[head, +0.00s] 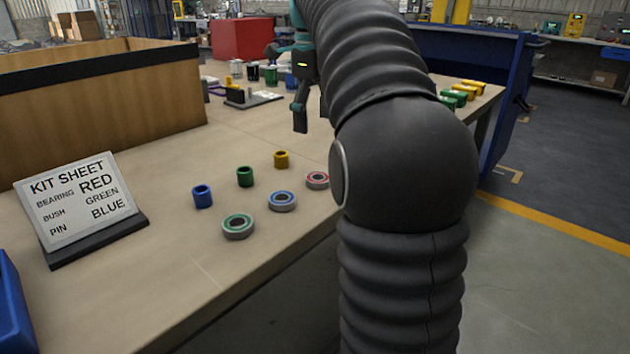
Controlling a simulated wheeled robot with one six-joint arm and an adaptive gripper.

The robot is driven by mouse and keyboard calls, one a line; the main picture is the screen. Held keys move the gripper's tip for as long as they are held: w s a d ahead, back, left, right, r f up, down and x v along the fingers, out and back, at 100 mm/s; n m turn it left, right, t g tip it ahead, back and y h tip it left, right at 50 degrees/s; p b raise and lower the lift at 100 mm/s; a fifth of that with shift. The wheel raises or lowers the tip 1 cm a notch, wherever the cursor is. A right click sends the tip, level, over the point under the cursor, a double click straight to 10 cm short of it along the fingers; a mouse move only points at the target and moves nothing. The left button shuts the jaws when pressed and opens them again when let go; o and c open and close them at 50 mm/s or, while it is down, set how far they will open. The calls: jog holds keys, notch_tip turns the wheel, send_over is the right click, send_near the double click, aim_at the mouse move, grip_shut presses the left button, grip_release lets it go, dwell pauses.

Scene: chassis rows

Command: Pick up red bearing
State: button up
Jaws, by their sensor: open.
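The red bearing (317,180) is a ring with a red face lying flat on the table, near its right edge. My arm's dark elbow stands just right of it and may cover a little of its right side. My gripper (301,118) is open and empty, pointing down over the table behind the red bearing. One finger shows clearly; the other is partly hidden by my arm. A blue bearing (282,201) and a green bearing (238,226) lie in a row with the red one, towards the front left.
Blue (202,197), green (245,176) and yellow (281,159) bushes stand behind the bearings. A kit sheet (85,202) reads bearing red, bush green, pin blue. A wooden box (110,100) stands at left. A fixture (250,97) and red box (240,39) are farther back.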

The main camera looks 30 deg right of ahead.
notch_tip(320, 180, down, 6)
jog(key=shift+a+r+b, duration=0.1)
jog(key=shift+b, duration=0.6)
jog(key=shift+s+d+f+b, duration=0.15)
jog(key=shift+f+b, duration=0.25)
jog(key=shift+f, duration=1.05)
jog(key=shift+d+f+b, duration=0.1)
jog(key=shift+f+b, duration=0.25)
jog(key=shift+f, duration=1.1)
jog(key=c, duration=1.3)
